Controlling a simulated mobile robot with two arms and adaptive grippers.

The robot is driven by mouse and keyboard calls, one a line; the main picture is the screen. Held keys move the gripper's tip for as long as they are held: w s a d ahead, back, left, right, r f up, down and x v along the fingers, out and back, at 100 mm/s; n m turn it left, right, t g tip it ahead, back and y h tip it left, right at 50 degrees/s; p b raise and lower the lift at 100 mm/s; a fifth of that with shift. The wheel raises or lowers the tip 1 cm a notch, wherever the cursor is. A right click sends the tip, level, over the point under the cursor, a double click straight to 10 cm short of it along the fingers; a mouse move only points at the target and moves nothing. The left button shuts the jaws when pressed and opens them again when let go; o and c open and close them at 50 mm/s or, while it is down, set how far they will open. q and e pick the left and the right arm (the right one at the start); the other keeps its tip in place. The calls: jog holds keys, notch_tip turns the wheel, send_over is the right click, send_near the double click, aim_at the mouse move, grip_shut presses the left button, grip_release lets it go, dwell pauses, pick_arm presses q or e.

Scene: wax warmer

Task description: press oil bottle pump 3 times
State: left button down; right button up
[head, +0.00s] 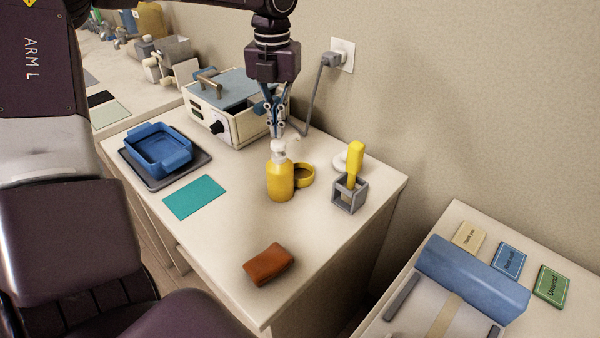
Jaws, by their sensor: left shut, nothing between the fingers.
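The oil bottle (280,180) is yellow with a white pump head (279,146) and stands upright on the table (225,225). My left gripper (277,134) points down from above, shut and empty, with its fingertips right at or just above the pump head. I cannot tell whether the fingertips touch the pump. My right gripper is not in view.
Behind the bottle stand a yellow ring-shaped object (304,175) and the wax warmer (238,118) with its cord. A grey holder (349,194) with a yellow-handled tool stands right. A blue tray (158,150), teal cloth (194,197) and brown pouch (268,264) lie around it.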

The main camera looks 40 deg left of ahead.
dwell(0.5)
pick_arm(q)
notch_tip(320, 180, up, 6)
jog(key=p, duration=0.3)
jog(key=shift+p, duration=0.35)
dwell(0.4)
